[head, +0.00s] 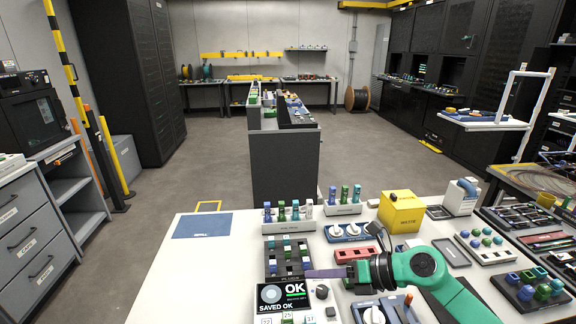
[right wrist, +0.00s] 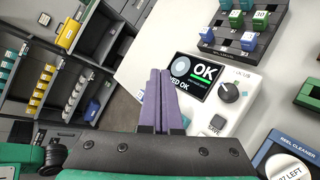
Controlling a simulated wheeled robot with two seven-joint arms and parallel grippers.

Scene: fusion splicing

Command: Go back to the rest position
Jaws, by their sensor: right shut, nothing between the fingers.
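My right gripper (head: 312,273) reaches in from the right on its green arm, its purple fingers pointing left above the white table (head: 190,262). In the right wrist view the two purple fingers (right wrist: 160,78) lie together with nothing between them. Beside them is the splicer unit (head: 322,308), whose screen (right wrist: 194,76) reads OK and SAVED OK. A dark knob (right wrist: 229,92) sits next to the screen. My left gripper is in neither view.
A dark rack (head: 270,243) with small coloured blocks stands behind the fingers. A yellow bin (head: 402,212), blue dial units (head: 347,232) and racks of plugs crowd the table. The table's left part is mostly clear, with a blue mat (head: 202,225).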

